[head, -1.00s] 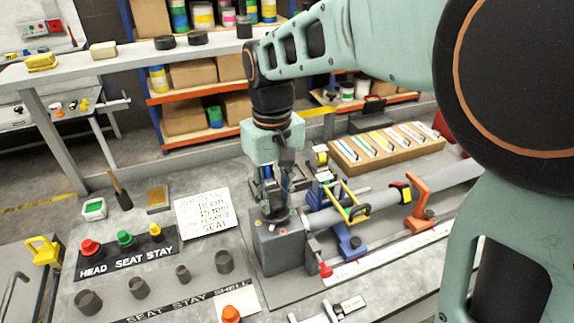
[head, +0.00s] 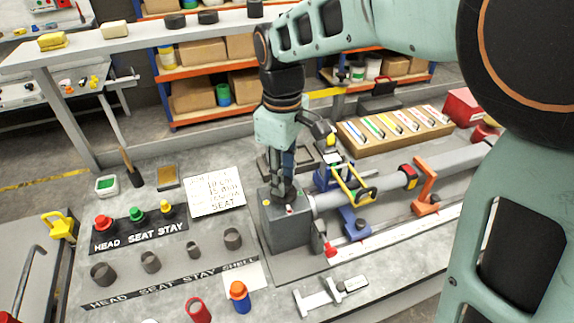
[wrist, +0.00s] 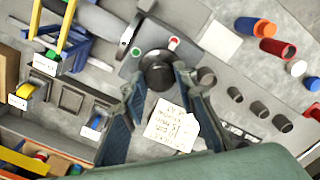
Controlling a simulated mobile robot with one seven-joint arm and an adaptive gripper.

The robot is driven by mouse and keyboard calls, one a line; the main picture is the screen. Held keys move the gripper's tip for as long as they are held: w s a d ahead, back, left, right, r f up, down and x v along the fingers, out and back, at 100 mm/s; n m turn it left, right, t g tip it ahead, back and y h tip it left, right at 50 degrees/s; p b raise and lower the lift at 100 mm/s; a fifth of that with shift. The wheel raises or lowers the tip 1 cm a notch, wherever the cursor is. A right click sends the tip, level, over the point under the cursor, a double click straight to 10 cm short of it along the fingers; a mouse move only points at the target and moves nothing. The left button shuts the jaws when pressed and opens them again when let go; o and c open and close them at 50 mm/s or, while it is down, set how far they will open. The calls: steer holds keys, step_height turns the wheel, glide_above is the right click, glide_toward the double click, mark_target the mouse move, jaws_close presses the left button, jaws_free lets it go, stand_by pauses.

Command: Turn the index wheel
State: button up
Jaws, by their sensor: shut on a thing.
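The index wheel is the dark round knob on top of a grey box (head: 287,225); in the wrist view the wheel (wrist: 158,72) shows as a black disc. My gripper (head: 287,178) reaches down onto it from above. In the wrist view my gripper's two fingers (wrist: 158,80) stand on either side of the wheel and are shut on it. In the head view the fingers hide most of the wheel. A green and a red mark show beside the wheel on the box in the wrist view.
A grey tube with a yellow frame clamp (head: 352,188) and an orange bracket (head: 424,188) runs right from the box. A written card (head: 216,190) lies left of it. Coloured knobs (head: 137,214) and several dark cups (head: 151,262) stand front left. A wooden tray (head: 398,128) lies behind.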

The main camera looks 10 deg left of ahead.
stand_by(0.4)
steer(key=o, duration=1.2)
step_height(320, 180, up, 12)
steer(key=shift+r, duration=0.1)
